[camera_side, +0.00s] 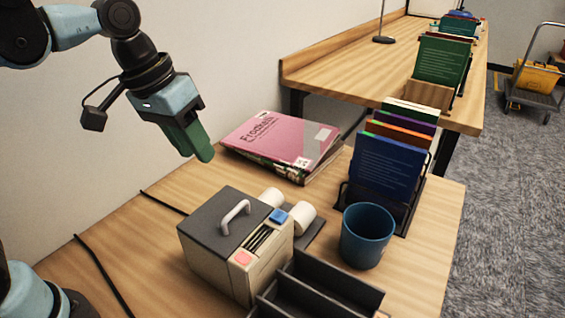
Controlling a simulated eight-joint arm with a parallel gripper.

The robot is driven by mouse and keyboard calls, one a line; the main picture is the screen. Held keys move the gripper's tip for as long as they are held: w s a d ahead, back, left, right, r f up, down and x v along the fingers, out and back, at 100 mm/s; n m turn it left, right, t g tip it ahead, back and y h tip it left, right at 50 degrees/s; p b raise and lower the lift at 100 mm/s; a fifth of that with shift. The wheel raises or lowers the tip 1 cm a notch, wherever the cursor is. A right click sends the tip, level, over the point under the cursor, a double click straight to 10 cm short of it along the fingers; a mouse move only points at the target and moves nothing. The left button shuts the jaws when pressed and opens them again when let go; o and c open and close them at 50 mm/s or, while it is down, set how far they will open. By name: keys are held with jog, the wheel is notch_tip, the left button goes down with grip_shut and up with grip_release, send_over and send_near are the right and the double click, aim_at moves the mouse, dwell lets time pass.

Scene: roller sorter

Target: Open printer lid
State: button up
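The printer (212,266) is a small beige box standing on the near desk. Its dark grey lid (208,226) lies flat on top and looks closed, with a white arched handle (236,214) on it. A blue button (278,216) and a pink button (243,258) sit on its right part, with a dark slotted area between them. My gripper (203,152) hangs in the air above and behind the printer, apart from the handle. Its green fingers point down and to the right and overlap in this view, so any gap between them is hidden. I see nothing held.
White rolls (301,216) sit just behind the printer. A dark divided tray (312,296) and a blue cup (367,236) stand to its right. Pink-covered books (275,140) lie behind; upright books (385,170) fill a rack. Black cables (103,270) cross the clear wood at left.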

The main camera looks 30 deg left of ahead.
jog(key=d+r+g, duration=0.3)
jog(key=d+r, duration=0.2)
send_over(233, 221)
notch_tip(233, 221, down, 12)
jog(key=shift+r, duration=0.1)
dwell(0.4)
grip_shut()
dwell(1.3)
